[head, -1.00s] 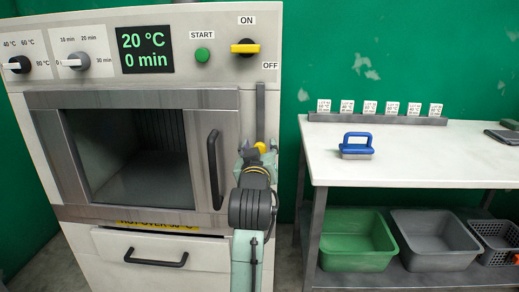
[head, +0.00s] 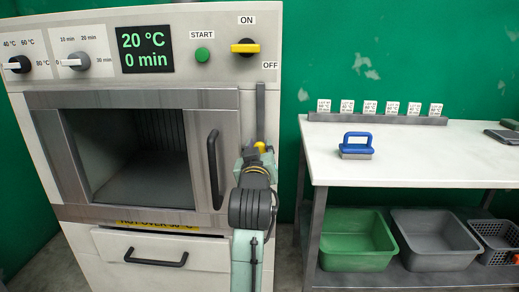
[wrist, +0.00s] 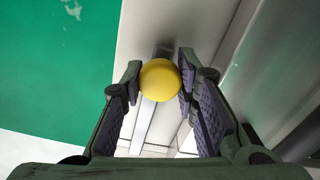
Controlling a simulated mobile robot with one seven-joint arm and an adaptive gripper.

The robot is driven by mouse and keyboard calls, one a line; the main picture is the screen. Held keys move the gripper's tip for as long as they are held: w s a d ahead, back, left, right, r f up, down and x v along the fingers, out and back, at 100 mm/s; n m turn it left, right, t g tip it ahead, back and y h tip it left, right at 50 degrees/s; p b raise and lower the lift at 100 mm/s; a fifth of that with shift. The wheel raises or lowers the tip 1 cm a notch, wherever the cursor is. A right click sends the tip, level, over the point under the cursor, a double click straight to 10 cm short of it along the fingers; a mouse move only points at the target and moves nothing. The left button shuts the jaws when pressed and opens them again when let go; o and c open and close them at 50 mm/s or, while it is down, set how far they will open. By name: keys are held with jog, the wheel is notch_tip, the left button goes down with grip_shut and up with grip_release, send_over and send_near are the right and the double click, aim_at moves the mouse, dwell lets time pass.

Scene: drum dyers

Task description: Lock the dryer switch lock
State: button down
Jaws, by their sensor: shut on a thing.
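The yellow ball knob (head: 260,146) sits at the lower end of a grey vertical bar (head: 260,112) on the dryer's right front edge. My gripper (head: 257,153) is shut on this knob. In the wrist view the yellow knob (wrist: 159,80) lies between the fingertips of my gripper (wrist: 159,78), with a grey metal strip behind it. The dryer switch (head: 245,48) is a yellow handle on a dark round base, lying level between the ON and OFF labels, above the bar. My gripper hides the area below the knob.
The dryer door (head: 140,150) is closed, with a dark vertical handle (head: 215,170) close left of my gripper. A drawer (head: 150,250) is below. To the right stands a white table (head: 420,150) with a blue-handled block (head: 357,146) and bins underneath.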

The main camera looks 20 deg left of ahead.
aim_at(260, 128)
jog(key=shift+r+p, duration=1.9)
jog(key=shift+r, duration=0.5)
jog(key=c, duration=1.2)
grip_release()
jog(key=shift+f, duration=0.1)
jog(key=v, duration=0.7)
jog(key=shift+s+d, duration=0.15)
jog(key=shift+s, duration=0.15)
